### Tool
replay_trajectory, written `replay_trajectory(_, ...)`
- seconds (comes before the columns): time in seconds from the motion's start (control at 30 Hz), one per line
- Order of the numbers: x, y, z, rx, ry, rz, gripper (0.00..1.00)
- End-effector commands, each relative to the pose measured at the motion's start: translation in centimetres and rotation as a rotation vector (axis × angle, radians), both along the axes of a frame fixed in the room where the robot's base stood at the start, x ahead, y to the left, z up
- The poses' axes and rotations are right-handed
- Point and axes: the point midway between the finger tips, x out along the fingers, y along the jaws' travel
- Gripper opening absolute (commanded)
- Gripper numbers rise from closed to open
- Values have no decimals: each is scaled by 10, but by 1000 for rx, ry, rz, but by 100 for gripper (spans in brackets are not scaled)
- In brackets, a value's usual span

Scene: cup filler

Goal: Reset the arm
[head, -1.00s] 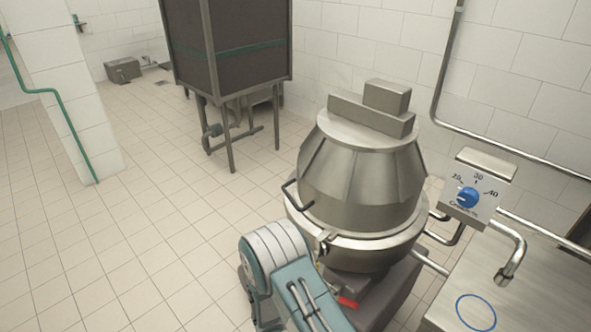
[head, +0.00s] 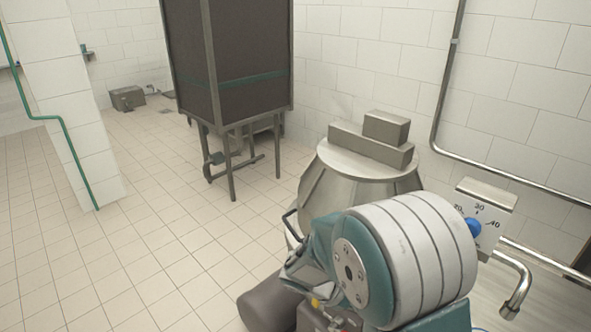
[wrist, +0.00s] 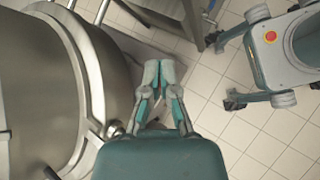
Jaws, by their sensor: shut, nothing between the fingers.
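My gripper (wrist: 160,75) shows in the wrist view with its two fingertips together and nothing between them. It points down past the steel vessel's side, over the tiled floor. My teal and white arm is folded up large at the lower right of the head view, where I cannot make out the fingertips. The steel vessel (head: 330,195) stands behind my arm, which hides its lower part. The vessel also fills the left of the wrist view (wrist: 45,90), apart from the fingertips.
A dial panel (head: 485,203) with a blue knob and a curved spout (head: 517,285) are right of my arm. A dark cabinet on legs (head: 230,75) stands behind left. The tiled floor (head: 110,260) at left is clear. My own body shows at right in the wrist view.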

Motion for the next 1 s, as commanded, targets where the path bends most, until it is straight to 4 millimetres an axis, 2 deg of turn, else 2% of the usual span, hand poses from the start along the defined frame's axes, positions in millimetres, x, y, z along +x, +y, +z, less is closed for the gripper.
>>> replay_trajectory(0.1, -10, -6, 22, 67, -64, -82, 0)
replay_trajectory(0.4, -39, -15, 68, 233, -216, -279, 0)
replay_trajectory(1.0, -102, -20, 140, 586, -531, -632, 0)
